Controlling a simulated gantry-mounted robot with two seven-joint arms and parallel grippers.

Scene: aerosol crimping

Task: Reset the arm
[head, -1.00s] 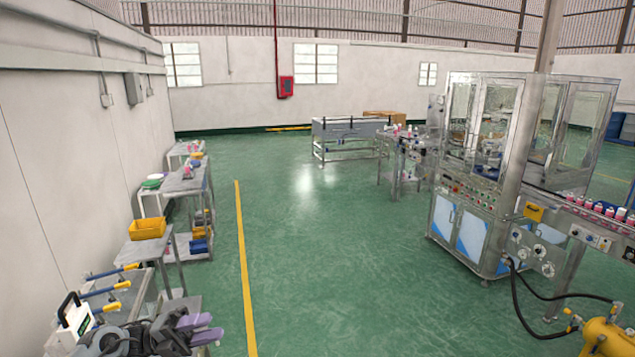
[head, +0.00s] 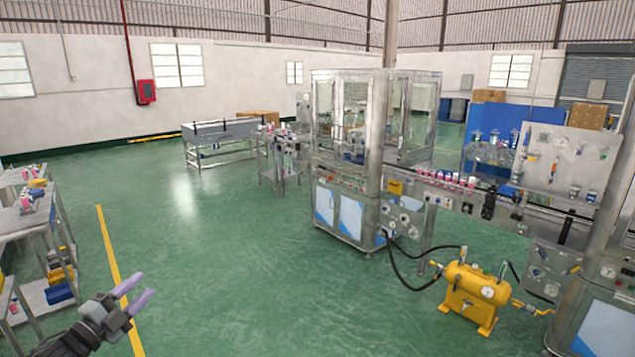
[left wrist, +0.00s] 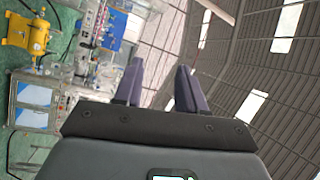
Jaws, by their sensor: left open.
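My left gripper (head: 138,302) shows at the lower left of the head view, held over the green floor near the yellow line. Its two purple-grey fingers are apart, with nothing between them. In the left wrist view the open fingers (left wrist: 158,88) point up past the machines toward the roof, and the space between them is empty. My right gripper is in neither view.
Metal tables (head: 28,222) with small items stand at the left edge. A glass-walled crimping machine (head: 345,205) and a conveyor with pink-and-white cans (head: 458,180) stand centre to right. A yellow tank (head: 472,292) with black hoses sits on the floor. The middle floor is clear.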

